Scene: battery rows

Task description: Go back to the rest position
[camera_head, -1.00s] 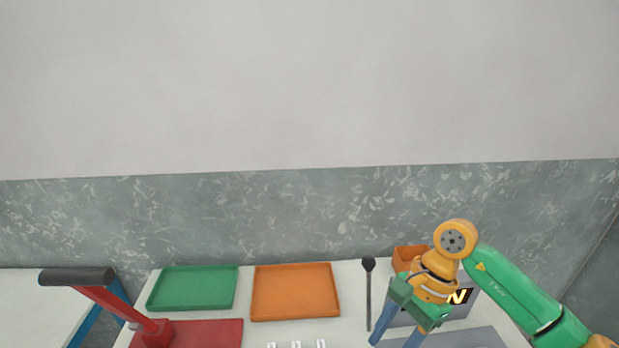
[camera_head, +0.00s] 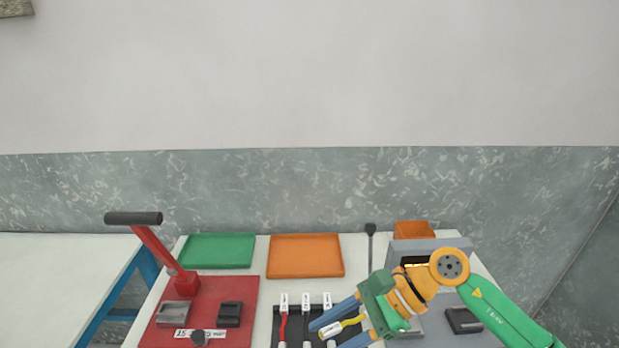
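My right gripper (camera_head: 328,336) reaches in from the right, with two blue fingers pointing down and left. The fingers stand apart, over the right part of a black holder (camera_head: 304,310) with white labelled strips. A yellow and white piece (camera_head: 343,327) shows between the fingers; I cannot tell whether it touches them, but the gap looks open. A red piece (camera_head: 283,326) lies in the holder's left lane. My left gripper is not in view.
A red press (camera_head: 165,255) with a black handle stands on a red mat (camera_head: 245,290) at left. A green tray (camera_head: 217,250) and an orange tray (camera_head: 306,256) lie behind. An orange box (camera_head: 414,231) and grey device (camera_head: 440,247) stand at right. A white table (camera_head: 60,270) is farther left.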

